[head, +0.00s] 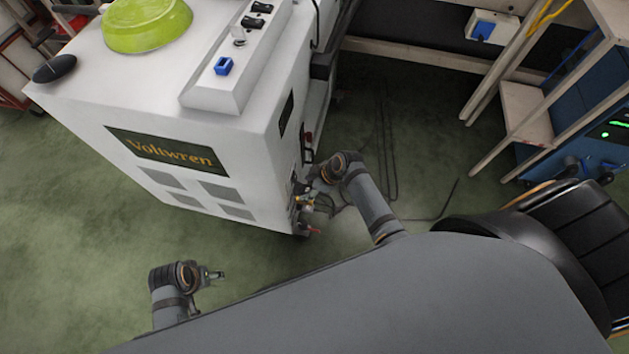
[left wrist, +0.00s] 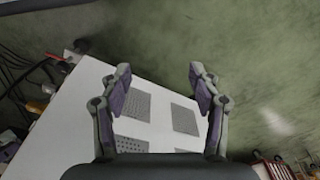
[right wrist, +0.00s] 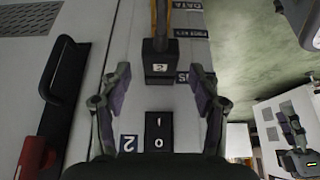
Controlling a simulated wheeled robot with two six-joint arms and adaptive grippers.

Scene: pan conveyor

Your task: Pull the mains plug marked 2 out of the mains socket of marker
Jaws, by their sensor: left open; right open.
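The mains plug (right wrist: 158,72) is a black block with a pale mark that looks like an upside-down 2. My right gripper (right wrist: 160,78) is open, with one finger on each side of the plug in the picture and visible gaps; I cannot tell the depth. In the head view my right gripper (head: 310,184) is at the white cabinet's right side. My left gripper (head: 219,275) is open and empty; its fingers (left wrist: 158,78) show the cabinet and floor beyond.
A black handle (right wrist: 50,85) and a red part (right wrist: 37,153) stand out to the left. Loose cables (head: 388,150) lie on the green floor.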

